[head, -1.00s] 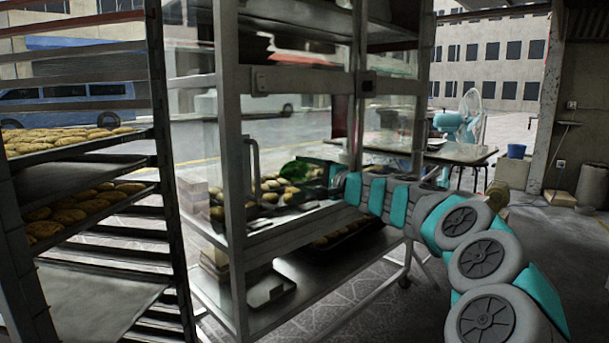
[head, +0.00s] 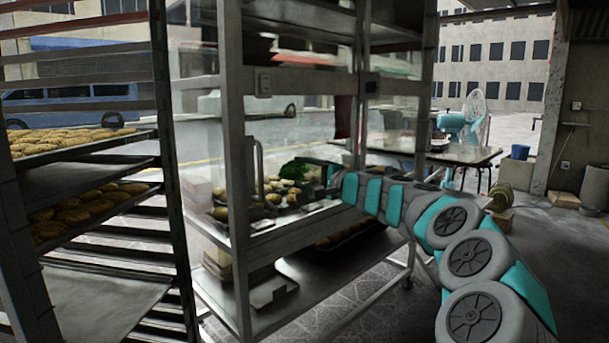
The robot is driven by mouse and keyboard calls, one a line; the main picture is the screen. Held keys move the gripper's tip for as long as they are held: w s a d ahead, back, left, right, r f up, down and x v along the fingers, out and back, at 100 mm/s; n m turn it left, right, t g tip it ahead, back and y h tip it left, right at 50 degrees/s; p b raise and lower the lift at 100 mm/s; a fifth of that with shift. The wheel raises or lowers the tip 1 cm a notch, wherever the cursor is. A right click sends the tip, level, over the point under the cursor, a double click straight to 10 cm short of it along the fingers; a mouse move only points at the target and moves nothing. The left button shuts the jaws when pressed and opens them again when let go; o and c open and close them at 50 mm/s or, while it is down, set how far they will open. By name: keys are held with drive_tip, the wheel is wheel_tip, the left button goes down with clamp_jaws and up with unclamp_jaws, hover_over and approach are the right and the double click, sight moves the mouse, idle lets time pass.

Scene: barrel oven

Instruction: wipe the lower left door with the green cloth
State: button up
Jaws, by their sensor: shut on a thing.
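The green cloth (head: 294,169) is a small dark green bundle at the front of the glass display cabinet. My gripper (head: 314,169) comes in from the right and is shut on the cloth. Its fingertips are small and partly hidden by the cloth and my wrist. The lower left door, as far as I can tell, is the clear pane with the upright handle (head: 259,165). The cloth is to the right of this handle. I cannot tell whether it touches the glass.
Baked goods on trays show behind the cloth in the cabinet, whose metal post (head: 235,190) is near. A rack (head: 172,170) with trays of buns (head: 75,142) stands close at left. A table (head: 430,152) with a teal fan (head: 470,122) is behind.

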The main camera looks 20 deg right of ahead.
drive_tip(key=shift+w, duration=0.15)
drive_tip(key=w+d+p, duration=0.4)
drive_tip(key=d+p, duration=0.2)
drive_tip(key=d, duration=0.5)
idle(1.1)
